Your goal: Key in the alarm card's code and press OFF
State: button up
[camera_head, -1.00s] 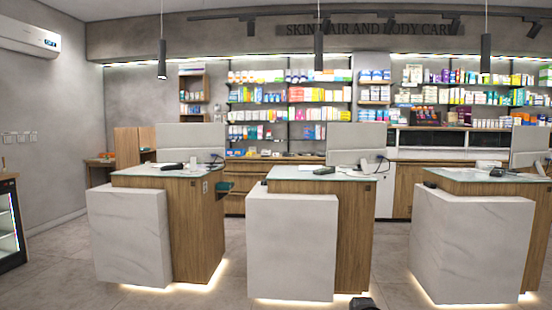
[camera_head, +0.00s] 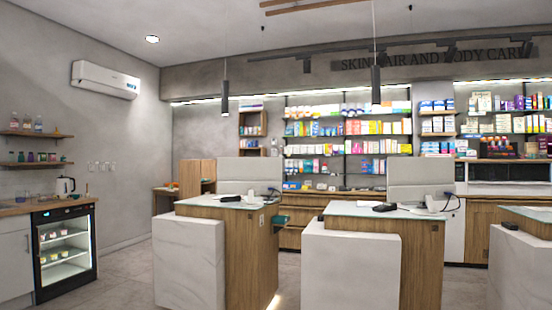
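No alarm card and no alarm keypad can be made out clearly in the head view. Several small pale plates (camera_head: 101,166) sit on the left wall, too small to tell whether they are switches or a keypad. A small pale patch (camera_head: 262,219) shows on the wooden side of the left counter, too small to identify. My gripper is not in view.
Marble-and-wood counters stand ahead: a left one (camera_head: 190,262), a middle one (camera_head: 350,268) and part of a right one (camera_head: 519,272). A lit glass-door fridge (camera_head: 64,252) stands at left beside a wooden worktop with a kettle (camera_head: 66,186). Floor (camera_head: 125,287) is open between fridge and left counter.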

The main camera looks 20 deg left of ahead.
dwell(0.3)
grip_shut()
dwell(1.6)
